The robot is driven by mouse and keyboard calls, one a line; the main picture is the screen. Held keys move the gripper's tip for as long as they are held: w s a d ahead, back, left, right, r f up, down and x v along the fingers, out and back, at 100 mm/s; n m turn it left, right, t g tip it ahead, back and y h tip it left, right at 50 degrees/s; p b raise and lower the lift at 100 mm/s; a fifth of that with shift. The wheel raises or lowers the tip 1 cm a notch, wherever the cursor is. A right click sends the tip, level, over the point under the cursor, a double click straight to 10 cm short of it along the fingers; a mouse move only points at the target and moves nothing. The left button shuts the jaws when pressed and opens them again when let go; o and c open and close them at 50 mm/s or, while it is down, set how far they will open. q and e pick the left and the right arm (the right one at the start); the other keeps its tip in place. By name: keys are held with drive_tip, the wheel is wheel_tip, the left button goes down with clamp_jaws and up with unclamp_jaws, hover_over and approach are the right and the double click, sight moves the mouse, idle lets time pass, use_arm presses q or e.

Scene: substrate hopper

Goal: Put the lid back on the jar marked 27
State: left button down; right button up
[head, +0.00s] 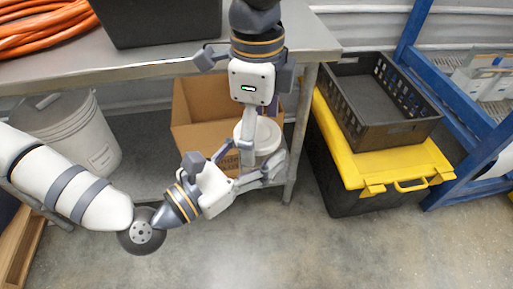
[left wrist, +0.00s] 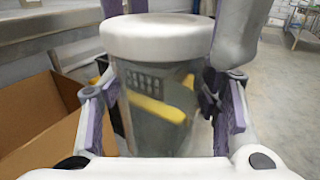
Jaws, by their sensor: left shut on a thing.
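A clear jar (left wrist: 150,115) stands upright between the fingers of my left gripper (head: 264,163), which is shut on it. The jar's number does not show. A white lid (left wrist: 157,35) sits at the jar's mouth and looks level; whether it is fully seated I cannot tell. From above, the lid (head: 268,134) shows as a white disc, partly covered by a finger. My right gripper (head: 258,118) comes down from above, its fingers around or just over the lid. A grey finger of it shows beside the lid in the left wrist view. Its grip is unclear.
A metal bench (head: 150,66) with a black bin (head: 160,22) and orange hose (head: 45,25) is behind. An open cardboard box (head: 195,130) and a pale bucket (head: 75,140) stand below. A black crate (head: 405,133) sits on a yellow-lidded tote (head: 375,168). Front floor is clear.

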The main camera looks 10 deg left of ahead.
wheel_tip(320, 180, up, 12)
idle(0.6)
